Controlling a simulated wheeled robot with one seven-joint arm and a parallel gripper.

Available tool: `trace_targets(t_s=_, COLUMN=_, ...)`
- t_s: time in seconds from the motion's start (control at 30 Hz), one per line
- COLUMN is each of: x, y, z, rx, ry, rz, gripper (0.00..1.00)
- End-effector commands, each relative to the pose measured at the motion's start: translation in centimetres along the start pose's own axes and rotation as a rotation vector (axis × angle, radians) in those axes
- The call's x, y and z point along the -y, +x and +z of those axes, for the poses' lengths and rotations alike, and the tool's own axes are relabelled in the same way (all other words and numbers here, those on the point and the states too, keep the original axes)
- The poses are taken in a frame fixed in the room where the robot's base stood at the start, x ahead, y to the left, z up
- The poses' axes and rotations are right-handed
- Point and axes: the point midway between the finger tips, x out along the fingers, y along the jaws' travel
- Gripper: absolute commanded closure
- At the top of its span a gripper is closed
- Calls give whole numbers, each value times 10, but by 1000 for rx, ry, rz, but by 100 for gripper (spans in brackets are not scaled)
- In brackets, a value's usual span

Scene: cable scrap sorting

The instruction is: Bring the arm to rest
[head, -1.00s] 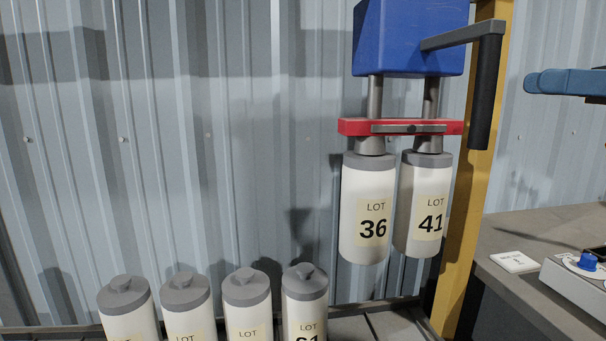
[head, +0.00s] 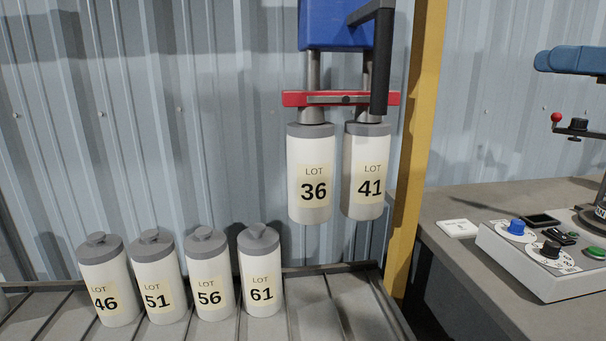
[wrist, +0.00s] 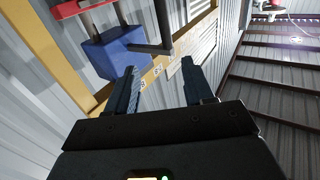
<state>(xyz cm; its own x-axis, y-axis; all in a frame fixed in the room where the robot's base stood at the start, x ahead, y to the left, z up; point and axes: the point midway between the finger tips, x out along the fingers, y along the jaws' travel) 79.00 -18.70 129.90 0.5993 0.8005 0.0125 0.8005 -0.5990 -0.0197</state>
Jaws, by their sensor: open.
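My gripper (wrist: 158,80) shows in the wrist view with its two dark fingers apart and nothing between them. Beyond the fingers are the blue block (wrist: 115,52), a yellow post (wrist: 50,50) and the corrugated wall. My gripper does not show in the head view.
In the head view, canisters LOT 36 (head: 312,170) and LOT 41 (head: 364,170) hang below a red bar (head: 290,98). Canisters LOT 46 (head: 102,277), 51 (head: 157,272), 56 (head: 209,270) and 61 (head: 261,268) stand on a slatted rack. A control box (head: 530,280) sits on the right bench.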

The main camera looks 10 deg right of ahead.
Motion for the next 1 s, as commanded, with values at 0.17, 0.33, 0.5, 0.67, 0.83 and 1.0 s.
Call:
trace_targets(t_s=0.17, x=-5, y=9, z=17, rx=-15, ry=44, rz=27, gripper=48)
trace_targets(t_s=0.33, x=-12, y=19, z=40, rx=-36, ry=102, rz=67, gripper=48)
trace_targets(t_s=0.5, x=-20, y=32, z=74, rx=-60, ry=179, rz=129, gripper=48)
trace_targets(t_s=0.67, x=-25, y=47, z=122, rx=-83, ry=277, rz=214, gripper=48)
trace_targets(t_s=0.83, x=-21, y=64, z=198, rx=-100, ry=405, rz=354, gripper=48)
trace_targets(t_s=1.0, x=-2, y=73, z=274, rx=-96, ry=504, rz=501, gripper=48)
